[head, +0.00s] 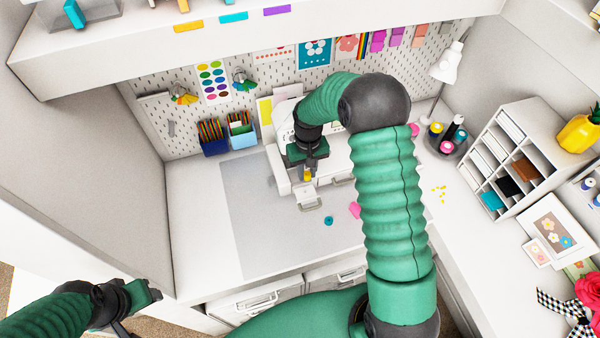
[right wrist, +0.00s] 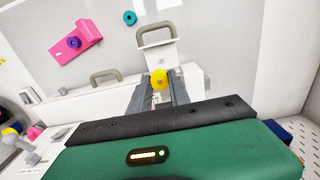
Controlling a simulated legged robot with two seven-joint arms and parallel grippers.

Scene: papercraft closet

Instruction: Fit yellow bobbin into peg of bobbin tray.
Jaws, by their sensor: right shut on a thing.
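The yellow bobbin (right wrist: 160,78) is between the fingertips of my right gripper (right wrist: 159,88), which is shut on it. In the head view the yellow bobbin (head: 308,175) shows just below my right gripper (head: 308,170). A white pulled-out tray with a grey handle (right wrist: 158,34), which I take for the bobbin tray, lies just beyond the bobbin; it also shows in the head view (head: 306,191). Its peg is not visible, and I cannot tell whether the bobbin touches it. My left gripper (head: 138,296) is at the lower left, away from the desk; its fingers are unclear.
A pink piece (right wrist: 80,42) with a purple bobbin (right wrist: 74,42) and a teal bobbin (right wrist: 129,18) lie on the grey mat (head: 262,232). The white sewing machine (head: 284,120) stands close by my right gripper. The mat's left part is clear.

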